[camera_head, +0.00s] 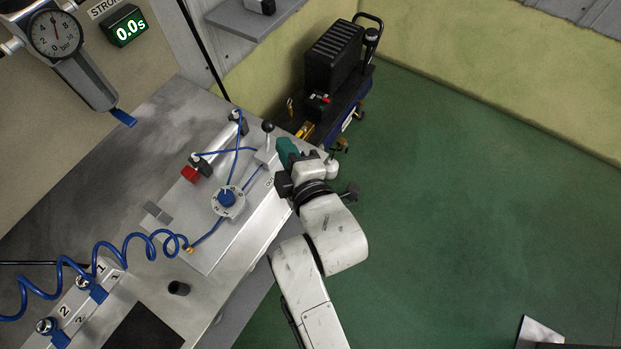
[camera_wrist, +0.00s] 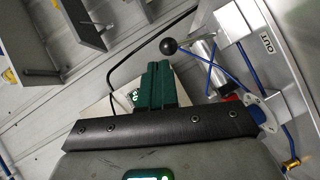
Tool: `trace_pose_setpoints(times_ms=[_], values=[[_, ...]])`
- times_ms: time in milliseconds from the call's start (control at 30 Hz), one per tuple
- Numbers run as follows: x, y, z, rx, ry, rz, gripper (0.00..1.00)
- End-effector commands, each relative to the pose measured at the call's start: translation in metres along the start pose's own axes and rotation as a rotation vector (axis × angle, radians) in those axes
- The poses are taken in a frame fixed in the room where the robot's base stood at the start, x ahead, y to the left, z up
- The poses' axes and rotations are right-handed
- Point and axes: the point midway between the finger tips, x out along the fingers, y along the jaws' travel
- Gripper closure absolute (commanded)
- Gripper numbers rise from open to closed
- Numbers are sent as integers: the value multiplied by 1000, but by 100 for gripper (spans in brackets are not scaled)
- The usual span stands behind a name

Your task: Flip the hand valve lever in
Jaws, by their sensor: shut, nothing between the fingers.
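The hand valve lever (camera_head: 267,128) has a dark ball knob on a thin stem. It stands near the far right end of the grey panel, and in the wrist view its knob (camera_wrist: 168,46) is just beyond my fingers, a little right. An OUT label (camera_wrist: 266,44) is beside the valve base. My gripper (camera_head: 284,150) has green fingers that are shut and empty. In the head view it is just right of the lever, close to it; I cannot tell whether they touch. The fingers also show in the wrist view (camera_wrist: 156,84).
Blue tubing (camera_head: 152,238) runs across the bench to a round blue-knobbed regulator (camera_head: 228,198) and a red-tipped part (camera_head: 191,173). A pressure gauge (camera_head: 55,34) and a timer (camera_head: 125,26) reading 0.0s are at upper left. A dark cart (camera_head: 335,62) stands behind.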

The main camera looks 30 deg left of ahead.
Motion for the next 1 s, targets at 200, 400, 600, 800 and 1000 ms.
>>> trace_pose_setpoints(times_ms=[200,400,600,800,1000], values=[[-27,2,1,0,-1,0,100],[-58,6,1,1,0,-1,100],[-79,9,2,0,-1,-1,100],[-85,11,1,-1,0,0,100],[-85,11,1,-1,0,-1,100]])
